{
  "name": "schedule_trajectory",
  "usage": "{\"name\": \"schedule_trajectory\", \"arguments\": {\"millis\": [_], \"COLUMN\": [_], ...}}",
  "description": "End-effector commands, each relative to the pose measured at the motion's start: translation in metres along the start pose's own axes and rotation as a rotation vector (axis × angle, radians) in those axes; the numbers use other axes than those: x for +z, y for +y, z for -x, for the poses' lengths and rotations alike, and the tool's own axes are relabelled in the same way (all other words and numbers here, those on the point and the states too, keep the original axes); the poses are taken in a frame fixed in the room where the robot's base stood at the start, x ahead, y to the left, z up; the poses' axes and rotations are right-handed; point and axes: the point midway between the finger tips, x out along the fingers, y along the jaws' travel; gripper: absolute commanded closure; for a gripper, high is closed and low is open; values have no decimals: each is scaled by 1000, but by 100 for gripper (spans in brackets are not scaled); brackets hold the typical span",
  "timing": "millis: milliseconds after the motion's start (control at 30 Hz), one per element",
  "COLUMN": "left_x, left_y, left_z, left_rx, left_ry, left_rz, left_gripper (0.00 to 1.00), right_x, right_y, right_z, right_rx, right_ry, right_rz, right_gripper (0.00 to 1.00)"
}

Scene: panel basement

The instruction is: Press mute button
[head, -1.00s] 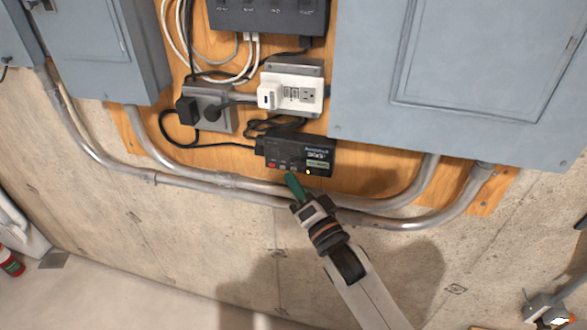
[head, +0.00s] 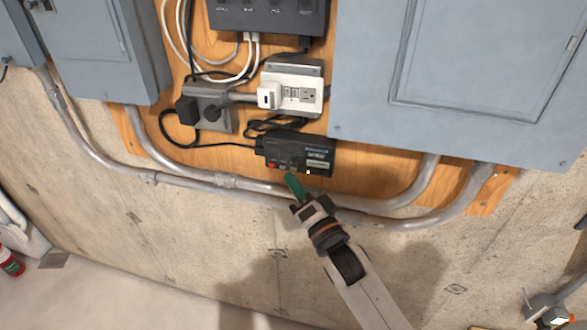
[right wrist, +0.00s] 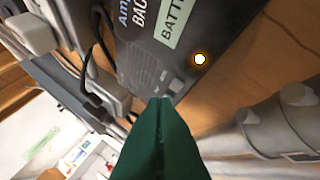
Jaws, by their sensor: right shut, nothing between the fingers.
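A small black battery backup box (head: 295,152) with a pale label is mounted on the wooden board, below the outlets. A red button and grey buttons (head: 282,165) sit along its lower front edge. My right gripper (head: 292,182) has green fingers, shut and empty, with the tips just below the box's lower edge. In the right wrist view the fingertips (right wrist: 160,101) cover part of the button row; contact cannot be told. My left gripper is not in view.
Metal conduits (head: 230,181) run across just below the box. A grey electrical panel (head: 455,80) stands at the right. Outlets (head: 291,95) with plugs and black cables are above the box. Bare concrete wall lies below.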

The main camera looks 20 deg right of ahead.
Motion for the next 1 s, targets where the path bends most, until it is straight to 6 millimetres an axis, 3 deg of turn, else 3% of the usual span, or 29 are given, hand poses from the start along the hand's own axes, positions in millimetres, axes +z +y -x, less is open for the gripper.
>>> {"name": "schedule_trajectory", "arguments": {"millis": [1000], "left_x": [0], "left_y": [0], "left_z": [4], "left_rx": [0], "left_ry": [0], "left_rz": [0], "left_gripper": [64], "right_x": [5], "right_y": [-4], "right_z": [-6], "right_rx": [0], "right_ry": [0], "right_rz": [0], "right_gripper": [100]}}
